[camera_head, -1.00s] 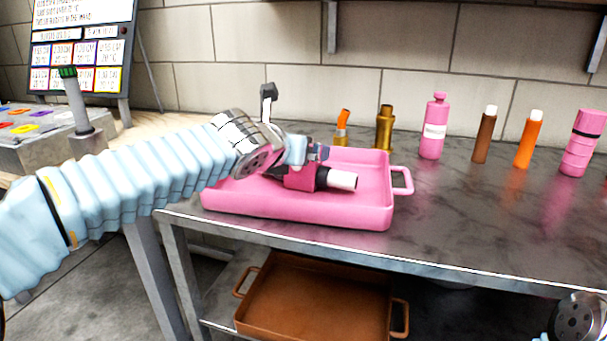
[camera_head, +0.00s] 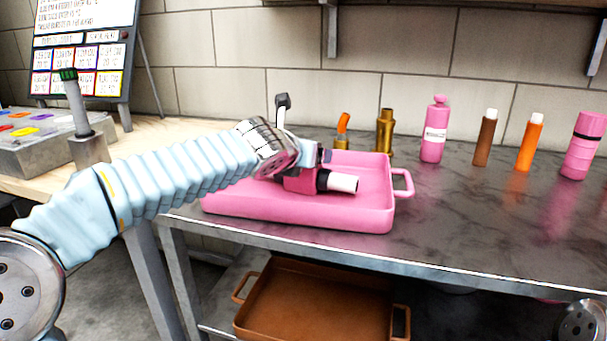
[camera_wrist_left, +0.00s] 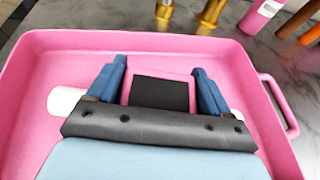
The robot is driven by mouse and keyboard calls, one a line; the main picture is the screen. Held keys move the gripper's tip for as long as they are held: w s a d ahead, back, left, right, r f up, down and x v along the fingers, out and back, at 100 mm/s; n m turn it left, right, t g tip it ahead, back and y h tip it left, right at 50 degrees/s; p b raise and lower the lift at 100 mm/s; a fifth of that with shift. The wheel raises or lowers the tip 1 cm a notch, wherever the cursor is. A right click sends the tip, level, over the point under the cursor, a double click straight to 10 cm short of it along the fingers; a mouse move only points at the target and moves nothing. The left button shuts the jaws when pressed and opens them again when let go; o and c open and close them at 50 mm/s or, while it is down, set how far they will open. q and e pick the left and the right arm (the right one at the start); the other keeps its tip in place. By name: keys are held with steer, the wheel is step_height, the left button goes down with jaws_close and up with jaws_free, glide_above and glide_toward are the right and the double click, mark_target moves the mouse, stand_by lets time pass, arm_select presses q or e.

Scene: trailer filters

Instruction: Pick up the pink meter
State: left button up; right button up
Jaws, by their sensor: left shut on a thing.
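The pink meter (camera_head: 300,182) lies in the pink tray (camera_head: 375,215) on the metal table. Its black end and white tip point right in the head view. In the left wrist view the meter (camera_wrist_left: 190,77) shows a pink frame around a dark screen. My left gripper (camera_wrist_left: 161,85) has one blue finger on each side of the meter and is shut on it. In the head view my left gripper (camera_head: 312,160) comes down over the tray, and my wrist partly hides the meter. My right gripper is not in view.
A brown tray (camera_head: 320,305) sits on the lower shelf. Behind the pink tray stand an orange-topped brass item (camera_head: 342,130) and a brass cylinder (camera_head: 385,133). A pink bottle (camera_head: 434,130), brown tube (camera_head: 485,138), orange tube (camera_head: 529,142) and pink container (camera_head: 583,145) stand right. The table's front right is clear.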

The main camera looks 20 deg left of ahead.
arm_select(q)
steer(key=shift+c, duration=0.7)
steer(key=shift+r, duration=0.1)
